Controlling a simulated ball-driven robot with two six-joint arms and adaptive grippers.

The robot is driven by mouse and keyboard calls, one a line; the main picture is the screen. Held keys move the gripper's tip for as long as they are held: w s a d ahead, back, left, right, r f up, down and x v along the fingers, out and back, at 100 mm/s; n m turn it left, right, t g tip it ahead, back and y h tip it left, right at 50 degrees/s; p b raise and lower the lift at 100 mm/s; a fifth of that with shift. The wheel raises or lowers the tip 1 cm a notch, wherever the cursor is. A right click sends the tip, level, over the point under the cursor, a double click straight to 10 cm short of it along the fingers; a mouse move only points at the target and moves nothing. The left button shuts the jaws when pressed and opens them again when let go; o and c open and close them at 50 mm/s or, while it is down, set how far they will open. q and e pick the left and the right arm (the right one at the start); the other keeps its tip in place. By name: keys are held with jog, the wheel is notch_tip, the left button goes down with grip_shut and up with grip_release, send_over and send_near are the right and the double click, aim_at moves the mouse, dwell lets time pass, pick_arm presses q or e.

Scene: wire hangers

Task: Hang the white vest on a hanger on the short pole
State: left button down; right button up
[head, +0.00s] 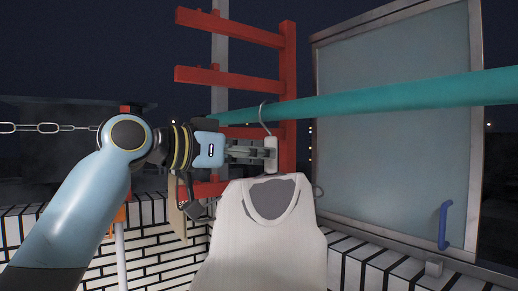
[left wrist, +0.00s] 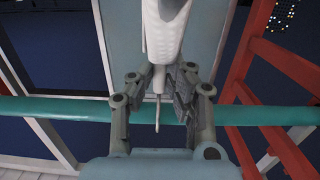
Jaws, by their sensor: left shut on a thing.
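The white vest (head: 262,245) hangs on a hanger in the lower middle of the head view, roughly upright. My left gripper (head: 268,153) is shut on the hanger's pale neck, just above the vest's collar. The hanger's thin wire hook (head: 263,108) rises above the gripper, at the teal pole (head: 390,101). I cannot tell whether it is over the pole or only in front of it. In the left wrist view the hook (left wrist: 157,112) crosses the pole (left wrist: 65,109) between the fingers. White vest or hanger material (left wrist: 164,30) shows beyond them. My right gripper is out of view.
A red ladder-like frame (head: 288,70) stands behind the gripper. A framed glass panel (head: 395,130) with a blue handle (head: 444,226) is on the right. A low white-brick wall (head: 150,256) runs below, and a chain (head: 48,128) hangs at left.

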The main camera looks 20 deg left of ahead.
pick_arm(q)
jog(key=c, duration=1.2)
grip_release()
jog(key=shift+a, duration=0.1)
jog(key=v, duration=1.1)
jog(key=shift+s+a, duration=0.15)
jog(key=shift+s, duration=0.25)
